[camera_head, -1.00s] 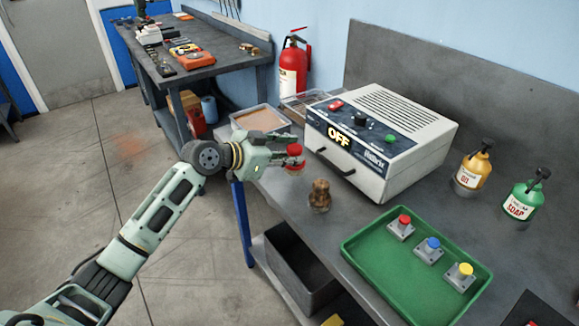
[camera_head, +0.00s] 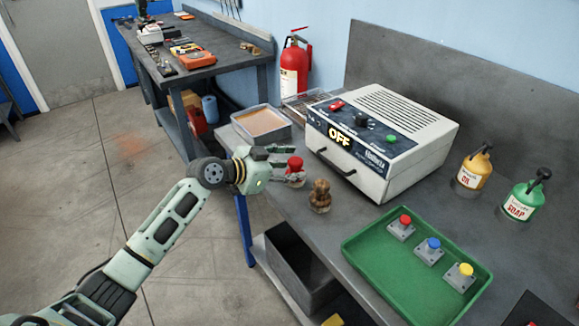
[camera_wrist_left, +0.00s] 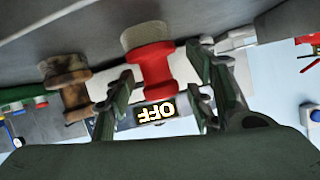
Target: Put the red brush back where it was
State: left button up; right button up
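The red brush (camera_head: 295,164) stands upright, bristles down, on the bench near its left front edge. My left gripper (camera_head: 286,163) is level with it, its fingers apart on either side of the red handle. In the left wrist view the red brush (camera_wrist_left: 151,67) shows between the fingers (camera_wrist_left: 163,83), with a clear gap to the right-hand finger; contact with the left-hand one is hard to tell. A brown wooden brush (camera_head: 320,197) stands just right of it. My right gripper is out of view.
A tray with tan contents (camera_head: 285,134) lies behind the gripper. The white box reading OFF (camera_head: 375,178) stands close on the right. A green tray (camera_head: 375,285) with several buttons is at front right. A dark open bin (camera_head: 300,262) sits below the bench edge.

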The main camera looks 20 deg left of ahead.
pick_arm(q)
jog(key=shift+r, duration=0.25)
jog(key=b+v, duration=0.2)
jog(key=v, duration=1)
jog(key=shift+f, duration=0.2)
